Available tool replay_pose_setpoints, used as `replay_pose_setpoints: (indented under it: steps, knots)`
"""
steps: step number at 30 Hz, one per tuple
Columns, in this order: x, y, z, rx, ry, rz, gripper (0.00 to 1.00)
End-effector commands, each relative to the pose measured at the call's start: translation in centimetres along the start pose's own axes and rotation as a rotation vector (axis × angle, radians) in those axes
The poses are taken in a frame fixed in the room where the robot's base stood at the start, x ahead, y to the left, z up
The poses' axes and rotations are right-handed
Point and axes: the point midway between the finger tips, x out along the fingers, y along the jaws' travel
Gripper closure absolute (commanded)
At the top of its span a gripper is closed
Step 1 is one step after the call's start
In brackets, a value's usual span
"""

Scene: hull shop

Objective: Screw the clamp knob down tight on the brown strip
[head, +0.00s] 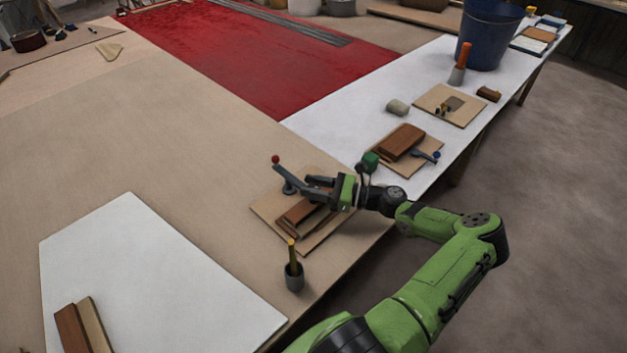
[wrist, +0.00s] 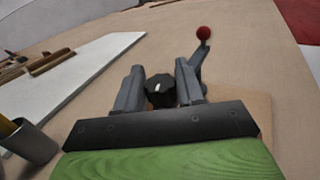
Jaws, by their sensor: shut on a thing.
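My gripper (head: 308,189) reaches in from the right over a small tan board (head: 266,207) near the table edge. In the wrist view its two grey fingers (wrist: 159,75) stand on either side of a black clamp knob (wrist: 160,92) with a white mark, shut on it. A grey clamp lever with a red ball end (head: 276,159) rises just beyond the fingers; the ball also shows in the wrist view (wrist: 203,33). The brown strip (head: 300,216) lies on the board under my gripper, partly covered by it. The knob's contact with the strip is hidden.
A grey cup with a yellow-handled tool (head: 293,275) stands close in front of the board. A white panel (head: 140,270) lies to the left. A second board with a brown block (head: 401,141) and a blue-ball lever (head: 437,155) sits on the white table at right.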

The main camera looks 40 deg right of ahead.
Motion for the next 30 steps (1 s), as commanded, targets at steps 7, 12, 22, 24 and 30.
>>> replay_pose_setpoints:
  steps: [7,12,22,24,30]
  knots:
    - [-0.02,0.22,0.76,0.01,0.003,-0.211,0.93]
    - [0.04,0.26,0.61,0.01,0.003,-0.372,0.93]
    - [0.11,0.27,0.3,0.011,0.001,-0.671,0.93]
    - [0.1,0.24,0.22,0.011,0.003,-0.727,0.93]
    - [0.11,0.19,0.1,0.008,0.003,-0.854,0.93]
